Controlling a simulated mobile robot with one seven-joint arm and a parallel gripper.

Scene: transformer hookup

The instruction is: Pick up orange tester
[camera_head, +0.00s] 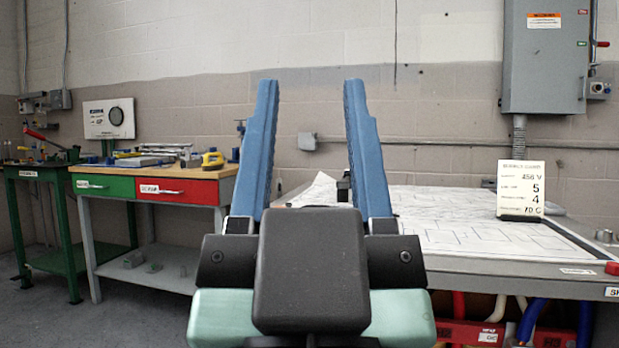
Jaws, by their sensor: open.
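My gripper (310,90) is open in the middle of the view. Its two blue fingers point up and away, with nothing between their tips. I cannot clearly pick out an orange tester. A small yellow-orange item (213,159) sits on the wooden-topped workbench, left of my gripper and farther off; it is too small to tell what it is. A small dark object (343,187) stands on the paper-covered table, partly hidden behind my right finger.
The table (460,265) at right holds drawing sheets (440,225) and a white readings card (521,188). A red button (612,268) is at its right edge. The workbench (155,190) has green and red drawers. A grey electrical box (545,55) hangs on the wall. Floor shows at left.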

